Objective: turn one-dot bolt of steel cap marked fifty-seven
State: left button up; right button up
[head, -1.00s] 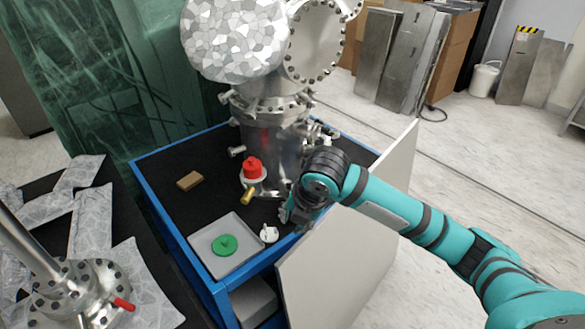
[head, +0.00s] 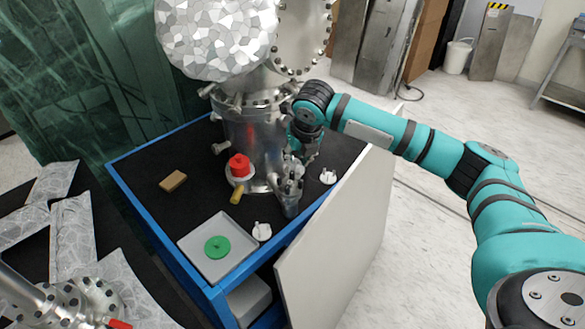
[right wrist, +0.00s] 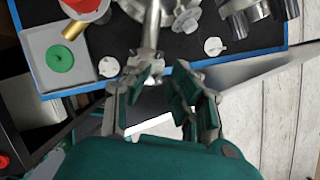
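My right gripper (head: 297,160) points down beside the steel chamber (head: 250,135). In the right wrist view its two fingers (right wrist: 160,88) are apart, with nothing held between them. A steel port (right wrist: 152,28) of the chamber lies just beyond the fingertips, and other bolted steel fittings (right wrist: 188,18) are to its right. I cannot read the number fifty-seven or any dot marks on the steel parts, so I cannot tell which cap or bolt is the one named. The gripper partly hides the fittings in the head view. My left gripper is not in view.
The blue-edged black table carries a grey tray (head: 190,243) with a green disc (head: 217,247), white caps (head: 262,231) (head: 328,176), a red-topped fitting (head: 240,165) and a brown block (head: 173,181). A pale panel (head: 335,235) stands open at the front right.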

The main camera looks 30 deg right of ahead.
aim_at(292, 172)
jog(key=x, duration=0.8)
jog(key=shift+f+p, duration=0.1)
jog(key=shift+p, duration=0.25)
grip_shut()
